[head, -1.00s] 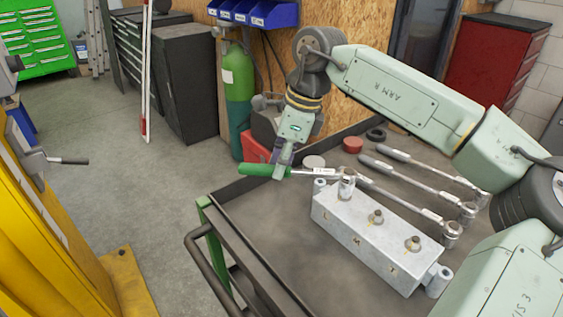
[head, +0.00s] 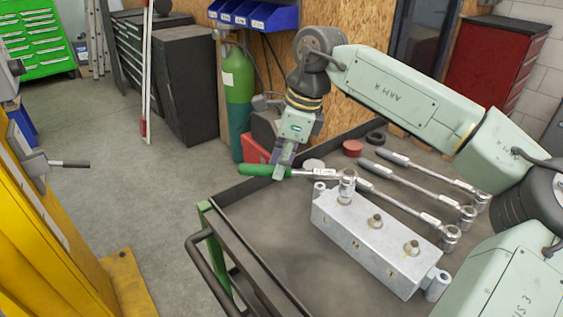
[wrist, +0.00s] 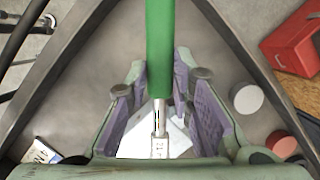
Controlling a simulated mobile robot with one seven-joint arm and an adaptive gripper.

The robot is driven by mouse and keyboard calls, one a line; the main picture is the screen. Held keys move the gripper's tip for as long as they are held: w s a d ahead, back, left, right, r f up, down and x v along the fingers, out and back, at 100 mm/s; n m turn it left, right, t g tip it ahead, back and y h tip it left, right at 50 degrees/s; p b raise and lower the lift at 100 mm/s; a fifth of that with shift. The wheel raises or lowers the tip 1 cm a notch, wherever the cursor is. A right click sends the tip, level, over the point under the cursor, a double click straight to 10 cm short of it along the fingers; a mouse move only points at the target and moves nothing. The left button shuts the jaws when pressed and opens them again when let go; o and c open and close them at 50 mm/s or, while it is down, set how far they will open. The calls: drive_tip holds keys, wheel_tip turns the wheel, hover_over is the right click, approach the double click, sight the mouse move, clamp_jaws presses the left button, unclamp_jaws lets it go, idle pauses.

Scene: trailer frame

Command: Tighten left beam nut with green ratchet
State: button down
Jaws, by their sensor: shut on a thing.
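The green ratchet has a green handle (head: 262,171) and a metal shank, and lies roughly level. My gripper (head: 284,172) is shut on it near where the handle meets the shank. In the wrist view, the green handle (wrist: 160,45) runs between the two finger pads. The ratchet's head end (head: 347,183) sits upright over the left end of the grey metal beam (head: 345,228). The left beam nut is hidden under that head. The middle nut (head: 375,222) and the right nut (head: 412,248) show uncovered on the beam's top.
The beam lies on a dark cart top (head: 265,235) with raised edges. Several other ratchets (head: 405,197) lie behind it. A red round tin (head: 353,147) and a pale disc (head: 314,164) are near the back edge. The cart top in front of the beam is clear.

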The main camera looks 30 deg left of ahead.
drive_tip(key=shift+r, duration=0.2)
drive_tip(key=shift+r+p, duration=1.55)
drive_tip(key=shift+r, duration=0.45)
drive_tip(key=c, duration=1.9)
unclamp_jaws()
clamp_jaws()
